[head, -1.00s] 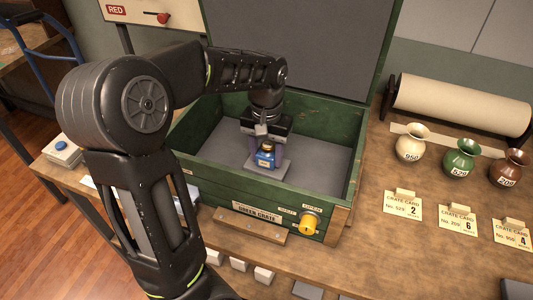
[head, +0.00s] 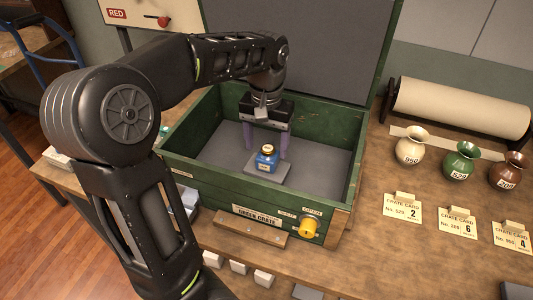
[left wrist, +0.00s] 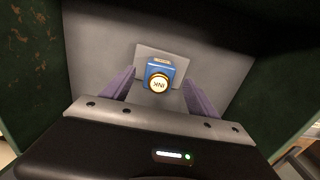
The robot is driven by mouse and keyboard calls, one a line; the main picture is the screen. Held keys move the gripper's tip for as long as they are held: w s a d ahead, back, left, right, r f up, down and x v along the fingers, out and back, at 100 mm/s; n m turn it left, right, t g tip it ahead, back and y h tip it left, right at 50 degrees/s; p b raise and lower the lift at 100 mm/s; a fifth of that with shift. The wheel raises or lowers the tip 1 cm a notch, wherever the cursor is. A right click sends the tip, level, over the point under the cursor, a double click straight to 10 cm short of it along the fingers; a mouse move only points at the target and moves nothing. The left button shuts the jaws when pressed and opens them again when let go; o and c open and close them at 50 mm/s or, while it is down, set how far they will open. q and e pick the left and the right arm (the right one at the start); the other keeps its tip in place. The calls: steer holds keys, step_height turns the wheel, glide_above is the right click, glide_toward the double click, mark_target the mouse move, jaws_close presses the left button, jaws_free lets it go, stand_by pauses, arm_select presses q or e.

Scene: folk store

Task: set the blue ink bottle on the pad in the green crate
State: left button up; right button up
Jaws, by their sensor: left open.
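The blue ink bottle (head: 266,160) stands upright on the light grey pad (head: 268,174) inside the green crate (head: 232,196). Its cap is orange-brown with a white top. In the left wrist view the bottle (left wrist: 158,80) sits on the pad (left wrist: 150,54), between and beyond my fingers. My right gripper is not in view.
The crate's raised lid (head: 290,45) stands at the back. A yellow knob (head: 309,226) sits on the crate's front. Cream, green (head: 459,160) and brown vases and several crate cards (head: 403,207) stand to the right, before a paper roll (head: 460,106).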

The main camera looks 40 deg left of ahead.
mark_target(267, 151)
arm_select(q)
step_height(267, 151, up, 7)
steer(key=shift+r+p, duration=0.1)
steer(key=shift+p, duration=0.25)
stand_by(1.5)
